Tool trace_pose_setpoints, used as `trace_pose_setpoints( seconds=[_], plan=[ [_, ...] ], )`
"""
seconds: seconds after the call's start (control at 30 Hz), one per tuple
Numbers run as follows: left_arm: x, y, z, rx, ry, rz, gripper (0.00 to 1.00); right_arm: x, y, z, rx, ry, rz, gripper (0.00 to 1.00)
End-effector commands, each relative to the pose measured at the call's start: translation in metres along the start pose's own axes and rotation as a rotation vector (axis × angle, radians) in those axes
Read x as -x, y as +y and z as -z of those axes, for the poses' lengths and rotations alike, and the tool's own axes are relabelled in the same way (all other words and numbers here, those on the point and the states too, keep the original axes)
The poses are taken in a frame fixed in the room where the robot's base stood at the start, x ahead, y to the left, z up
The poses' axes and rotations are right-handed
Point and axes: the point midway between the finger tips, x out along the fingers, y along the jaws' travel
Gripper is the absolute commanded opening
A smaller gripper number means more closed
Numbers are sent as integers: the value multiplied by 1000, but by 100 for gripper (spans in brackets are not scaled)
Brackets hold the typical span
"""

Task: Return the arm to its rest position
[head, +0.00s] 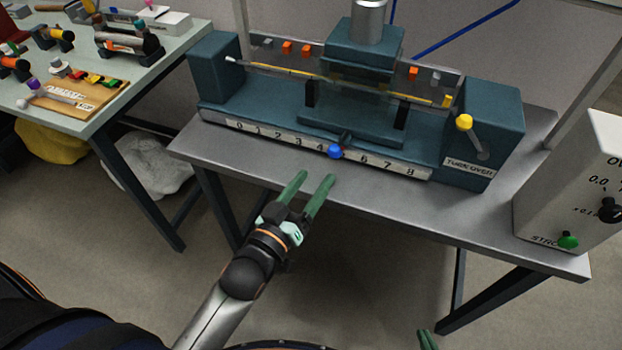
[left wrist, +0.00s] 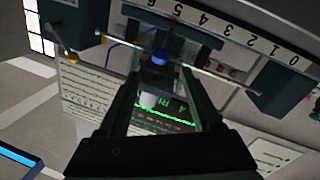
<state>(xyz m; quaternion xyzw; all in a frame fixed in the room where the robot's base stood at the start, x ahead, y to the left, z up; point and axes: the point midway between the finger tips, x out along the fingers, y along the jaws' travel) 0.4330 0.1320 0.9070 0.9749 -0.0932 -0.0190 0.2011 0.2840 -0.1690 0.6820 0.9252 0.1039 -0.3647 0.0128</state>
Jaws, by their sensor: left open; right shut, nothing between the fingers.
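My left gripper (head: 317,178) is open and empty, its two green fingers apart. It is in front of the grey table's front edge in the head view, just short of a blue knob (head: 335,152) on the machine's numbered scale. In the left wrist view its dark fingers (left wrist: 170,85) stand apart, with the blue knob (left wrist: 159,57) between them in the picture and no contact visible. Of my right gripper (head: 428,340), only the green fingertips show at the bottom edge of the head view. They are close together, with nothing seen between them.
The dark teal machine (head: 350,110) with a glass tube stands on the grey table (head: 510,205). A yellow-knobbed lever (head: 464,122) is at its right. A white control box (head: 580,185) stands further right. A cluttered side table (head: 150,80) is at left. The floor in front looks clear.

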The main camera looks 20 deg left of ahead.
Motion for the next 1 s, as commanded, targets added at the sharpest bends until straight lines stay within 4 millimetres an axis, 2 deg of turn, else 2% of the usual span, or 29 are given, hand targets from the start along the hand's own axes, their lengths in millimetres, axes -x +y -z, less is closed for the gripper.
trace_pose_setpoints(
  seconds=[0.47, 0.57, 0.67, 0.8, 0.9, 1.0],
  plan=[
    [0, 0, 0, -1, -1, 0, 66, -1, 0, 3, 0, 5, 0, 0],
    [5, -5, -10, -19, -42, 17, 66, 3, -1, 6, 0, 4, 1, 0],
    [24, -20, -40, -83, -171, 60, 66, 11, -1, 16, 0, 5, 1, 0],
    [74, -48, -97, -206, -429, 113, 66, 23, -2, 30, 0, 5, 1, 0],
    [111, -63, -128, -277, -586, 125, 66, 29, -3, 36, 0, 6, 1, 0],
    [138, -72, -147, -321, -688, 123, 66, 32, -3, 39, 0, 6, 1, 0]
  ],
)
